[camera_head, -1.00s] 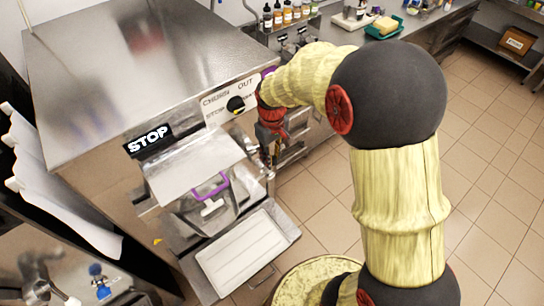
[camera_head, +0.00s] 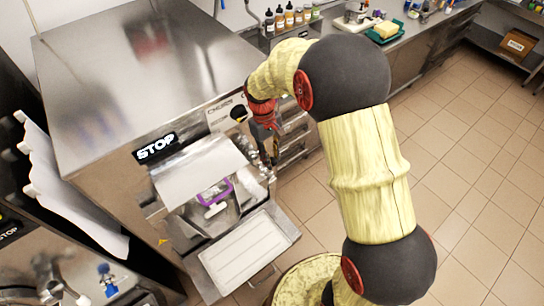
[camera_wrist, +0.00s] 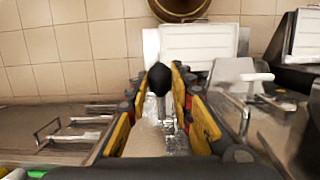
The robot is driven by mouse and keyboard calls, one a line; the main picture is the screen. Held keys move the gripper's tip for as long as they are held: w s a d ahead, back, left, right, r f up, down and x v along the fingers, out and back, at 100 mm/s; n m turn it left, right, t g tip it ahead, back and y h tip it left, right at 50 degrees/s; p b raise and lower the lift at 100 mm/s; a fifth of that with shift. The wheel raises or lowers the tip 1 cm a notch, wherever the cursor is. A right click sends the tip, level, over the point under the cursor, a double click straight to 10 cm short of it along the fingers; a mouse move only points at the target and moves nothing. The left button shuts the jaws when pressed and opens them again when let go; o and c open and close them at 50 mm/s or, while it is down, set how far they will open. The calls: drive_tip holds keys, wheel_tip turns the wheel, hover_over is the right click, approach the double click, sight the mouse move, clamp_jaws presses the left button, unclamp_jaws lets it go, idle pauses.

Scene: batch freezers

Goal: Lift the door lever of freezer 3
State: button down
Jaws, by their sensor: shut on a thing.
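The freezer (camera_head: 100,95) is a steel cabinet with a STOP sign on its front edge. Its front door and outlet (camera_head: 200,168) are below that edge, with a purple handle-like part (camera_head: 218,190) and a white lever. My gripper (camera_head: 268,150) is at the right side of the door, pointing down, its tips partly hidden by the arm. In the wrist view, the yellow-padded fingers of my gripper (camera_wrist: 163,82) are closed around a black round knob (camera_wrist: 160,77), the lever's end. The lever's shaft is mostly hidden behind the knob. No freezer number is legible.
A white drip tray (camera_head: 243,252) sticks out below the door. Another machine's fittings (camera_head: 105,278) are at lower left. A counter with bottles (camera_head: 290,17) and a green tray (camera_head: 384,32) lies behind. Tiled floor (camera_head: 480,170) is clear at right.

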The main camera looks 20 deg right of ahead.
drive_tip(key=c, duration=1.7)
unclamp_jaws()
drive_tip(key=shift+o, duration=0.7)
drive_tip(key=v, duration=1.2)
